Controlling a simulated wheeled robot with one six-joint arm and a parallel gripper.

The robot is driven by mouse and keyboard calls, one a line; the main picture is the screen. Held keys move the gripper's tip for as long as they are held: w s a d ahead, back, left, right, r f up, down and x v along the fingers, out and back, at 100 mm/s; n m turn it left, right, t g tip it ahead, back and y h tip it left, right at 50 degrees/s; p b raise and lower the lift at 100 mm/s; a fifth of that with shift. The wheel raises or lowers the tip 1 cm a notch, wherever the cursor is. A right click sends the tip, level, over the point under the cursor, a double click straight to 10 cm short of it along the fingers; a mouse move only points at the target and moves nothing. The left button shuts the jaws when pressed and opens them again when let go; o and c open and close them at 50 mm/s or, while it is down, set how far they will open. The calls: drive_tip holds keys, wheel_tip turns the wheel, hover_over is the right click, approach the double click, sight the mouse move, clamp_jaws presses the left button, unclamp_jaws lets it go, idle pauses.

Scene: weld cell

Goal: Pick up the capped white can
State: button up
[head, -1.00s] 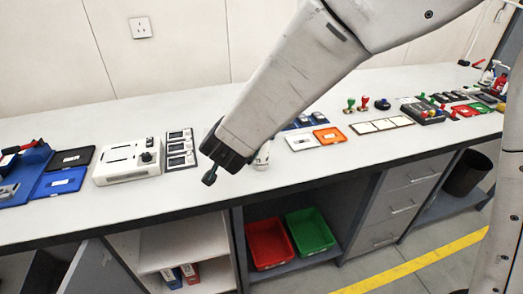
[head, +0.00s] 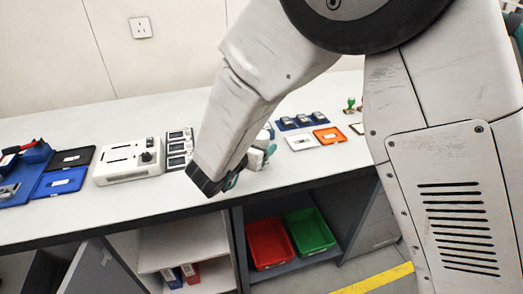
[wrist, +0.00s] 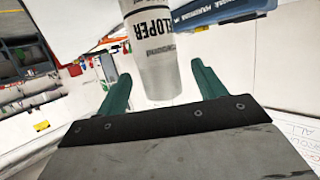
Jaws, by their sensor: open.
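The white can (wrist: 154,40) shows large in the wrist view, with dark lettering ending in "LOPER" and a plain greyish end toward my gripper. Its far end runs out of the top of that view. My gripper (wrist: 153,66) is open, with one green finger on each side of the can. A gap shows between each finger and the can, so I see no grip on it. In the head view the can (head: 256,158) stands on the bench, mostly hidden behind my wrist and fingers. I cannot make out its cap clearly.
A grey box device (head: 128,170) and a black-framed panel (head: 179,148) are left of my gripper. A blue tray (head: 302,122), a white card (head: 301,141) and an orange tray (head: 329,135) lie to the right. The bench front edge is close below.

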drive_tip(key=x, duration=0.2)
drive_tip(key=shift+w+d, duration=0.15)
drive_tip(key=shift+w, duration=0.05)
drive_tip(key=c, duration=1.2)
drive_tip(key=shift+c, duration=0.3)
